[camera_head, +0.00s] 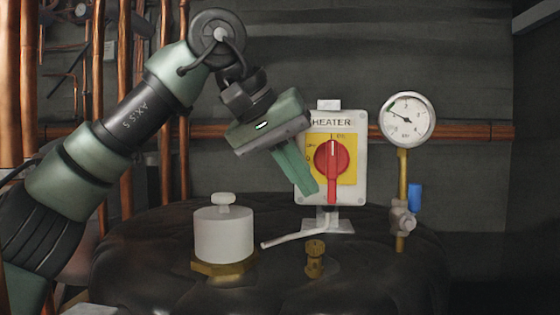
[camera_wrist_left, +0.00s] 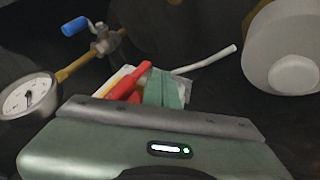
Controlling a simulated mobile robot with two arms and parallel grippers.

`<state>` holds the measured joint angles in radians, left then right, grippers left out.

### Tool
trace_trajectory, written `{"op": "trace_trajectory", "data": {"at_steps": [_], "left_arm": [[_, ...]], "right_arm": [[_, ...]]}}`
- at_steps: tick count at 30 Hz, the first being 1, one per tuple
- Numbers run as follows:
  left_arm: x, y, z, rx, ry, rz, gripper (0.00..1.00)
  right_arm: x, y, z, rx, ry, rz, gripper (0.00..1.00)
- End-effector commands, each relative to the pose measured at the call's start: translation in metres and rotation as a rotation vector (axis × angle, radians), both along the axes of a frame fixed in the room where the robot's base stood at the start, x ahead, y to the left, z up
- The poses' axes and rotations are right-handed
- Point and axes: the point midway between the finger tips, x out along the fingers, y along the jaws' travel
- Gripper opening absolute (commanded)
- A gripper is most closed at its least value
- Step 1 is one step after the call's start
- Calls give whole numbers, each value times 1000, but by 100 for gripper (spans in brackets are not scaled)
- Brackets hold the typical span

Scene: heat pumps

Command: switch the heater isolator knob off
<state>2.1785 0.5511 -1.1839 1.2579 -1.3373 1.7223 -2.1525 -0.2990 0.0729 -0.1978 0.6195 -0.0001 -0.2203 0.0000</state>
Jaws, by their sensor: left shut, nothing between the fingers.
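The heater isolator (camera_head: 357,193) is a white box with "HEATER" lettering and a yellow plate (camera_head: 347,176). Its red knob (camera_head: 331,158) has a handle that stands upright, its long end pointing down. "ON" lettering shows above the knob and "OFF" lettering to its left. My left gripper (camera_head: 309,188) comes in from the upper left, its green fingers shut and empty, tips just left of the handle. In the left wrist view the fingers (camera_wrist_left: 164,88) lie right beside the red knob (camera_wrist_left: 132,80); contact cannot be told. My right gripper is not in view.
A pressure gauge (camera_head: 407,118) and a blue-handled valve (camera_head: 414,198) stand right of the isolator. A white cylindrical cap (camera_head: 223,235) and a brass fitting (camera_head: 315,260) sit on the dark tank top (camera_head: 150,260). A white lever (camera_head: 290,238) lies below the box. Copper pipes run behind.

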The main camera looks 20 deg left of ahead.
Motion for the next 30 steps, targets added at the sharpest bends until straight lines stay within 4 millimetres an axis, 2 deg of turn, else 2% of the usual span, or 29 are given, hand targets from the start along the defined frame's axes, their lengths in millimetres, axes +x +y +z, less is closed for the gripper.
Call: {"op": "trace_trajectory", "data": {"at_steps": [3, 16, 22, 27, 30], "left_arm": [[1, -7, 1, 1, 1, -1, 0], [2, -9, -3, -13, -2, 0, 0], [3, -12, -16, -184, -36, -2, 0], [3, -16, -17, -373, -76, -3, 0], [3, -18, -14, -454, -93, -3, 0]], "right_arm": [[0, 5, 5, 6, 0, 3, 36], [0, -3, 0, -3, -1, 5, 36], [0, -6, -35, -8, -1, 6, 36], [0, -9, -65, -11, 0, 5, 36], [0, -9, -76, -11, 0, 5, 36]]}}
